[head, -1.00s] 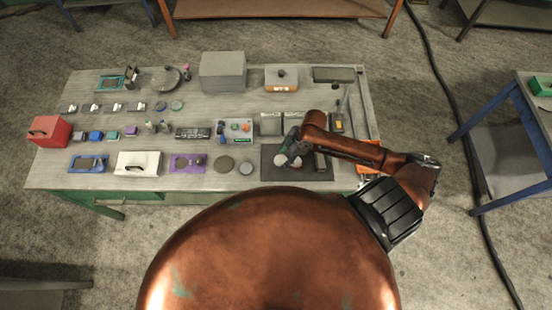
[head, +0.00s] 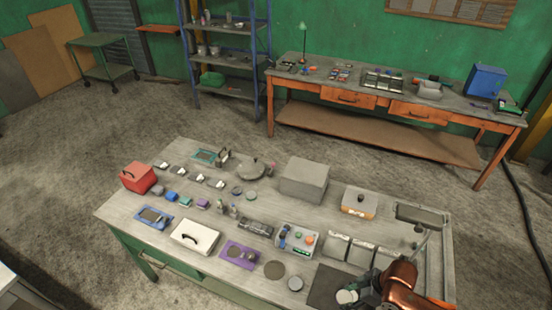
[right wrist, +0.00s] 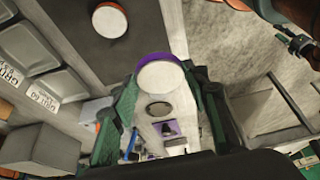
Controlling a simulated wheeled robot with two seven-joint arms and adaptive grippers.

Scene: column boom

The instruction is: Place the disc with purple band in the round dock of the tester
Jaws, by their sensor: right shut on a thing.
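My right gripper (right wrist: 160,90) is shut on the white-topped disc with purple band (right wrist: 160,75), which sits between its green fingertips. In the head view the disc (head: 346,296) shows as a pale round at the lower right, over the dark mat; I cannot tell whether it touches the mat. The likely tester is the grey panel (head: 297,240) with blue, orange and green parts, left of the grey trays. Its round dock is too small to make out. In the wrist view the left finger partly hides this panel (right wrist: 93,108). My left gripper is out of view.
A disc with orange-red band (right wrist: 110,20) lies on the dark mat (head: 325,285). Labelled grey trays (head: 337,246) stand behind the mat. A dark disc (head: 274,270), a lighter grey disc (head: 295,284) and a purple plate (head: 240,254) lie to its left. A large grey box (head: 305,180) stands farther back.

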